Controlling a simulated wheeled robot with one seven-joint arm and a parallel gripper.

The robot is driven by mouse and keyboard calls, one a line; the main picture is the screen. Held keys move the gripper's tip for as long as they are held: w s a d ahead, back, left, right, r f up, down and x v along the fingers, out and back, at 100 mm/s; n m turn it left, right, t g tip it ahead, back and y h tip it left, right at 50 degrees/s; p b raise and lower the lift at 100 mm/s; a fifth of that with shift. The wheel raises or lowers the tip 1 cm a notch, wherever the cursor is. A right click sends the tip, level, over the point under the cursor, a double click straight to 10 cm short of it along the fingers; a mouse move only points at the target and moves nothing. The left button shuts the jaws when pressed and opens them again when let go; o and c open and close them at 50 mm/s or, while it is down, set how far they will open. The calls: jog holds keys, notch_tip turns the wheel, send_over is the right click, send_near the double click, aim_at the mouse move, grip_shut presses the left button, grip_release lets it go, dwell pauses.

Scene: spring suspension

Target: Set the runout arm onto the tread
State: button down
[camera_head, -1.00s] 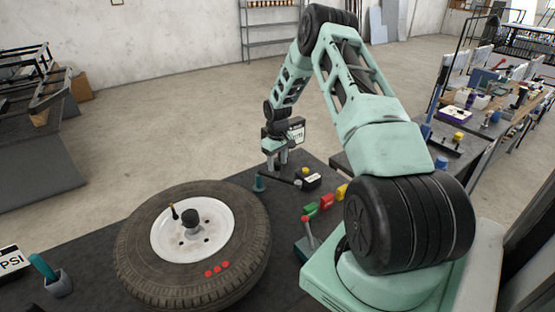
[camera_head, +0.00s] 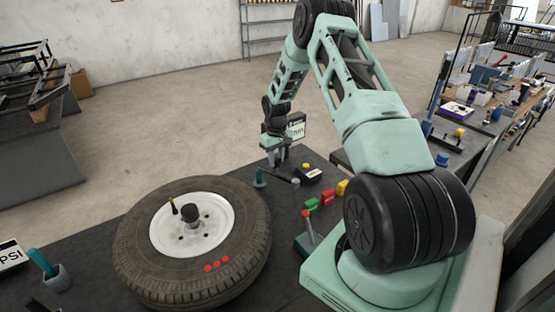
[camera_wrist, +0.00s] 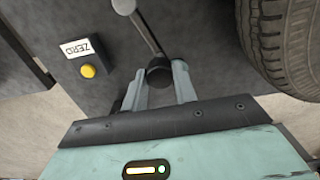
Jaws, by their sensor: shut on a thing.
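My gripper (camera_head: 277,162) is shut on the black knob (camera_wrist: 159,72) at the end of the thin grey runout arm (camera_wrist: 147,35). In the wrist view the rod runs up and left from the knob to a round grey pivot (camera_wrist: 123,5). The tire (camera_head: 133,265), with its tread (camera_wrist: 275,50), lies flat on its side around a white wheel. The tread is to the right of the knob in the wrist view, with a clear gap between them. In the head view my gripper is beyond the tire, up and right of it.
A black ZERO box (camera_wrist: 88,55) with a yellow button stands beside the runout arm. A teal post (camera_head: 259,178) stands between gripper and tire. Green, red and yellow blocks (camera_head: 328,197) and a red-knobbed lever (camera_head: 308,228) are right of the tire.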

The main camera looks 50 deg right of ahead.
jog(key=w+a+m+b, duration=0.2)
jog(key=a+m+b, duration=0.3)
jog(key=m, duration=0.4)
jog(key=shift+a+m, duration=0.3)
jog(key=shift+a, duration=0.45)
jog(key=c, duration=1.1)
grip_release()
jog(key=shift+r, duration=0.1)
notch_tip(320, 180, up, 17)
jog(key=b, duration=0.4)
jog(key=shift+r+b, duration=0.15)
jog(key=shift+b, duration=0.15)
